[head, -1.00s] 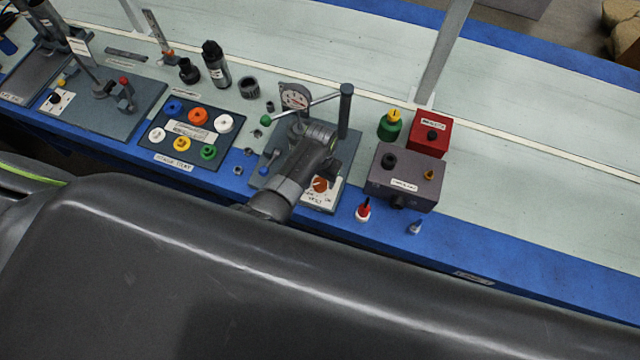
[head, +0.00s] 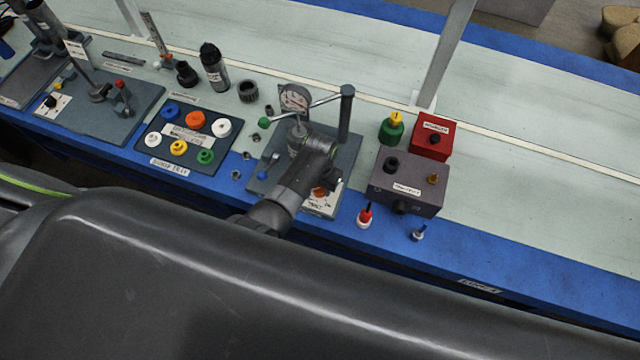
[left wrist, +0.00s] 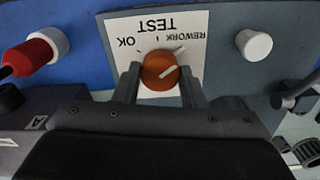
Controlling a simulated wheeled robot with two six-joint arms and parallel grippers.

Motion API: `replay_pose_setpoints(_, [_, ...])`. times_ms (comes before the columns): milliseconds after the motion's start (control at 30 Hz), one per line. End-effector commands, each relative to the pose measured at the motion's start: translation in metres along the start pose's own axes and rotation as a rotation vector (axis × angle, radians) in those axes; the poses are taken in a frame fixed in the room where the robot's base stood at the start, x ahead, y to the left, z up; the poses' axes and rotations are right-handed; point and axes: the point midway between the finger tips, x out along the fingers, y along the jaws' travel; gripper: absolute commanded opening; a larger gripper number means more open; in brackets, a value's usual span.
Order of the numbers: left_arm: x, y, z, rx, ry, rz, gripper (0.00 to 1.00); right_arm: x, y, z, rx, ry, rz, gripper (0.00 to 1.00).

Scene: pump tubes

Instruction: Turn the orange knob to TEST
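The orange knob (left wrist: 160,72) sits on a white label plate (left wrist: 188,22) that reads TEST, OK and REWORK, upside down in the left wrist view. The knob's white pointer line slants right and slightly up in that view, on the REWORK side, away from the word TEST. My left gripper (left wrist: 160,76) has one finger on each side of the knob. The fingers look very close to its sides; contact is unclear. In the head view the knob (head: 320,191) is partly hidden by my left gripper and wrist. My right gripper is not in view.
A dial gauge (head: 295,97) and lever handle (head: 346,110) rise behind my wrist. A tray of coloured caps (head: 190,145) lies left.

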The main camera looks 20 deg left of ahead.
Motion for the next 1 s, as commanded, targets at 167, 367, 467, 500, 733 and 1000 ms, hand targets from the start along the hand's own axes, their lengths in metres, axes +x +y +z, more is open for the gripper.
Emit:
replay_pose_setpoints(167, [0.0,0.0,0.0,-0.001,0.0,0.0,0.14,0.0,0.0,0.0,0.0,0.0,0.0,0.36])
replay_pose_setpoints(367, [-0.001,0.0,0.0,-0.026,0.0,0.0,0.14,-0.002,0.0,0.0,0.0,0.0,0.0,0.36])
replay_pose_setpoints(467, [-0.001,0.0,0.0,-0.062,-0.001,0.0,0.14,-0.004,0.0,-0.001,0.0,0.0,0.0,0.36])
replay_pose_setpoints(500, [-0.001,0.0,0.0,-0.083,-0.002,0.0,0.14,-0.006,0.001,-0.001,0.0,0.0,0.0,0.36])
replay_pose_setpoints(733, [-0.002,0.0,0.0,-0.251,-0.001,-0.001,0.14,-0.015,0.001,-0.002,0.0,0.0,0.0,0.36])
replay_pose_setpoints(1000, [-0.002,0.0,0.0,-0.506,0.0,-0.001,0.14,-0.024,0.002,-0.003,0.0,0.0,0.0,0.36])
